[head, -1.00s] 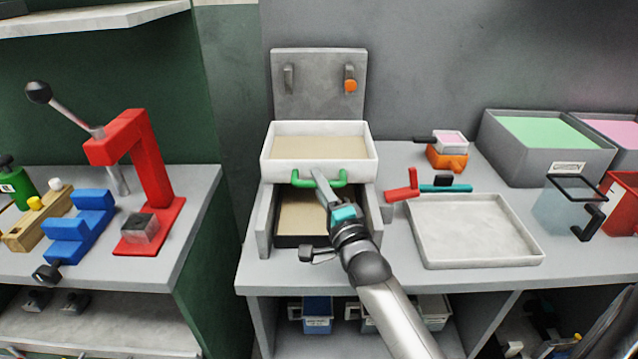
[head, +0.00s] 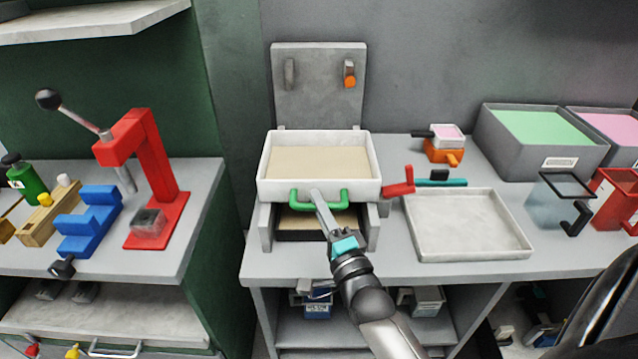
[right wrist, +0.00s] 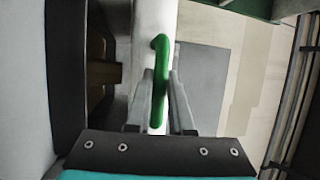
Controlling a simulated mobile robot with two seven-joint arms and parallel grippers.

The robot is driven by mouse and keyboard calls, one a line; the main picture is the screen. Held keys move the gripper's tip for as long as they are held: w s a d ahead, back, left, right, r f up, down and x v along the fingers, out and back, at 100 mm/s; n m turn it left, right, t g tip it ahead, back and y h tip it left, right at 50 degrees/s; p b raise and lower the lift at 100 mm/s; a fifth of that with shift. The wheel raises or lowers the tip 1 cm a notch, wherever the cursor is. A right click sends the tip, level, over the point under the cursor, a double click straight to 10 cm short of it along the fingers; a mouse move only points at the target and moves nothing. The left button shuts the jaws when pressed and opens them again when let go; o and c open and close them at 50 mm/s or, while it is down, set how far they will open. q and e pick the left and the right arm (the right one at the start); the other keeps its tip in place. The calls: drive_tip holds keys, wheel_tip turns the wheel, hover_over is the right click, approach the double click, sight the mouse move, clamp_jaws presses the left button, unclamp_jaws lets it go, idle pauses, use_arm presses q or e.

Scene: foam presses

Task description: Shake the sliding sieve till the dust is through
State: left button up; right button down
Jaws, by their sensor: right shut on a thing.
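The sliding sieve (head: 266,180) is a white square tray with a layer of beige material in it, set on grey side rails. Its green handle (head: 338,199) is on the front wall. My right gripper (head: 319,200) is shut on the green handle. In the right wrist view the handle (right wrist: 160,85) runs between the two fingers (right wrist: 160,110). Under the sieve, a dark-edged drawer (head: 312,236) shows a strip of beige material; the rest is hidden by the sieve. My left gripper is not in view.
An empty white tray (head: 470,254) lies to the right, with a red clamp-like part (head: 398,189) at its corner. A grey back plate (head: 320,85) stands behind the sieve. A red press (head: 160,185) and blue block (head: 88,225) are on the left bench.

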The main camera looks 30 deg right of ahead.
drive_tip(key=shift+s+a, duration=0.15)
drive_tip(key=shift+s, duration=0.1)
drive_tip(key=c, duration=0.8)
unclamp_jaws()
drive_tip(key=v, duration=1.5)
